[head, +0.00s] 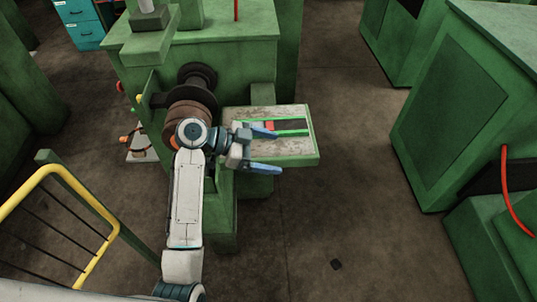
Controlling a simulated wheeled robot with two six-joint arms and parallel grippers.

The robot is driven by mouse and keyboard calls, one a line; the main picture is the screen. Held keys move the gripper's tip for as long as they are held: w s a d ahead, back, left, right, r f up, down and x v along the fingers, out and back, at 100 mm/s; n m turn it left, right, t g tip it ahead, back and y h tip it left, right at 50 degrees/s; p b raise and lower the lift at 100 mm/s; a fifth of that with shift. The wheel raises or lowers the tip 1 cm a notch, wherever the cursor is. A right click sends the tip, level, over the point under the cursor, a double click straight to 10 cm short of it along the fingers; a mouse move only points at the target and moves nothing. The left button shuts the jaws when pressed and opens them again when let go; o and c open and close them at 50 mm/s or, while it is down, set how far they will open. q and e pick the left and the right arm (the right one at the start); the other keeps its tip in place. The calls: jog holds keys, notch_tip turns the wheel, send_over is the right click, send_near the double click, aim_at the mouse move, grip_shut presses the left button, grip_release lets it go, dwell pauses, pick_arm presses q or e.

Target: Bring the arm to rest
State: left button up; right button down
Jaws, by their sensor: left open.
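My left arm (187,205) comes in from the lower left and reaches up to the green machine. My left gripper (266,149) has blue fingers that stand apart, and I see nothing between them. It hangs over the front part of the machine's pale worktop (298,148). One finger crosses in front of a green-edged dark strip (292,126) with a small red piece (268,126) at its left end. Whether the finger touches the worktop I cannot tell. My right gripper is not in view.
The green machine (258,54) carries dark and brown rollers (190,112) right beside my arm. A yellow railing (103,249) stands at lower left. Green cabinets (445,110) and a red hose (514,205) are on the right. The floor (340,215) between is mostly clear.

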pick_arm(q)
jog(key=s+a+f+n+t+y, duration=0.2)
jog(key=s+a+f+n+y, duration=0.6)
jog(key=s+a+f, duration=0.45)
jog(key=s+a+f+n+y, duration=0.1)
jog(key=s+a+n+y, duration=0.6)
jog(key=s+a, duration=0.65)
notch_tip(320, 180, down, 33)
jog(key=s+a+n+g+b, duration=0.1)
jog(key=b, duration=0.3)
jog(key=s+f+b, duration=0.1)
jog(key=s+f, duration=0.8)
jog(key=f, duration=0.2)
jog(key=s+a+f+g+h+b, duration=0.1)
jog(key=s+f, duration=0.8)
jog(key=f, duration=0.3)
jog(key=shift+s+a+n+g+b, duration=0.2)
jog(key=shift+s+n+g+b, duration=0.1)
jog(key=shift+s+b, duration=0.1)
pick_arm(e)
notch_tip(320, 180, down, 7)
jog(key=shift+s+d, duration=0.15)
